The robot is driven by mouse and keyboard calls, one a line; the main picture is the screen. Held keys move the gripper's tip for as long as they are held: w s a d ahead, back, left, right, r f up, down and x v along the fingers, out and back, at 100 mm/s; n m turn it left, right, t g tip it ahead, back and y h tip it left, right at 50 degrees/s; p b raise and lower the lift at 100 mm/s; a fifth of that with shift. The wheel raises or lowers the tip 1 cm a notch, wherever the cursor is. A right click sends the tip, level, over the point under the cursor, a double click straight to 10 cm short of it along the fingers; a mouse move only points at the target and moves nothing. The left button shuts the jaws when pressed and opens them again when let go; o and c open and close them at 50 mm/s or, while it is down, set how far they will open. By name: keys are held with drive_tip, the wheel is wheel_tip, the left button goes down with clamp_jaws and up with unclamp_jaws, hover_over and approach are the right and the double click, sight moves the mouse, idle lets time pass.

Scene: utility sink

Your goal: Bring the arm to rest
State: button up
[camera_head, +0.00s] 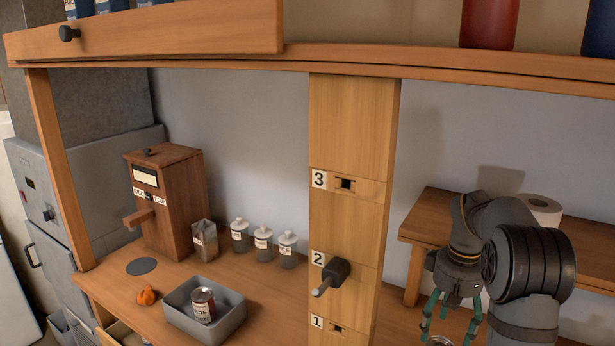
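My arm is at the right of the view, in front of a wooden shelf (425,215). My gripper (452,316) points downward, with its teal fingers spread apart. It looks open, and I see nothing between the fingers. Part of a round metallic rim (439,341) shows below it at the bottom edge. I cannot tell what that belongs to or how far below the fingers it is.
A wooden post (352,130) with numbered slots stands left of my gripper; a dark peg (335,272) sticks out at slot 2. A grey tray (232,322) holding a can (203,305), several jars and a wooden box (172,200) are on the counter. A paper roll (541,208) stands behind my arm.

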sight(441, 344)
wheel_tip(441, 344, down, 9)
drive_tip(key=shift+f, duration=0.1)
drive_tip(key=shift+r, duration=1.8)
